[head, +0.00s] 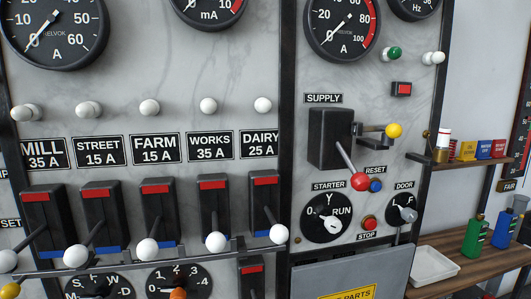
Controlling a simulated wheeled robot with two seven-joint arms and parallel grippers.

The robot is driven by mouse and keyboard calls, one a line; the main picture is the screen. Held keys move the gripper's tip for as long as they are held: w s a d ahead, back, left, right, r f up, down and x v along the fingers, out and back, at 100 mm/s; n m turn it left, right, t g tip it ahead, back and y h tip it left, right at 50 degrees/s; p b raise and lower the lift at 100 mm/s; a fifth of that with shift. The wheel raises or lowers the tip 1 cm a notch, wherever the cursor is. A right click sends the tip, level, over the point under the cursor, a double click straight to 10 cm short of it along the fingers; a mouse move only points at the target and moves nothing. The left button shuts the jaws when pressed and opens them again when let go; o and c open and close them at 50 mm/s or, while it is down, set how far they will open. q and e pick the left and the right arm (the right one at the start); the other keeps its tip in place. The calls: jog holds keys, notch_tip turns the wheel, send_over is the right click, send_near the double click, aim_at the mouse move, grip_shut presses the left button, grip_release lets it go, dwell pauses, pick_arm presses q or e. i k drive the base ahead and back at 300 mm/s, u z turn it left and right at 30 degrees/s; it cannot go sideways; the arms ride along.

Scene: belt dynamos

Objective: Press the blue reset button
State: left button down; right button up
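The blue reset button (376,185) is a small round button on the grey panel, just under the RESET label (375,170). The red ball (360,181) of the supply switch lever sits close to its left and appears next to the button's edge in this view. The front of the button is visible. Neither of my grippers shows in the head view, so their distance from the button cannot be seen.
The black supply switch (330,138) is above left, with a yellow-knobbed handle (394,131) at its right. The starter dial (326,217), red stop button (370,223) and door dial (401,209) are below. A wooden bench with a white tray (435,265) is at right.

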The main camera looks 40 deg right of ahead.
aim_at(376, 186)
jog(key=z, duration=2)
